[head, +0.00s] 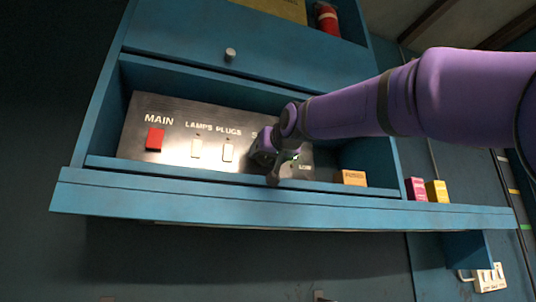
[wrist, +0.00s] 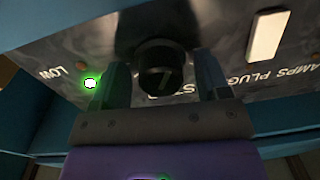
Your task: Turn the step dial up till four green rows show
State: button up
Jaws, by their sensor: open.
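The black step dial (wrist: 160,58) is a round knob with a pale mark on its face, on the dark switch panel (head: 170,112). My gripper (wrist: 162,75) is open, with one finger on each side of the dial; I cannot tell whether they touch it. In the head view my gripper (head: 272,160) covers the dial. One green light (wrist: 90,83) glows beside the word LOW, which appears upside down in the wrist view. It also shows as a small green spot (head: 296,156) in the head view. Any other rows are hidden or not visible.
A red MAIN switch (head: 155,138) and white LAMPS (head: 196,148) and PLUGS (head: 227,151) switches lie left of my gripper. A blue ledge (head: 230,177) runs below the panel. An orange FUSES box (head: 354,178) stands at right, with pink (head: 416,189) and yellow (head: 437,191) boxes beyond.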

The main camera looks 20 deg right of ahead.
jog(key=c, duration=0.8)
jog(key=shift+m, duration=0.3)
jog(key=shift+r+m, duration=0.1)
jog(key=shift+m, duration=2.5)
jog(key=o, duration=0.8)
jog(key=shift+a, duration=0.15)
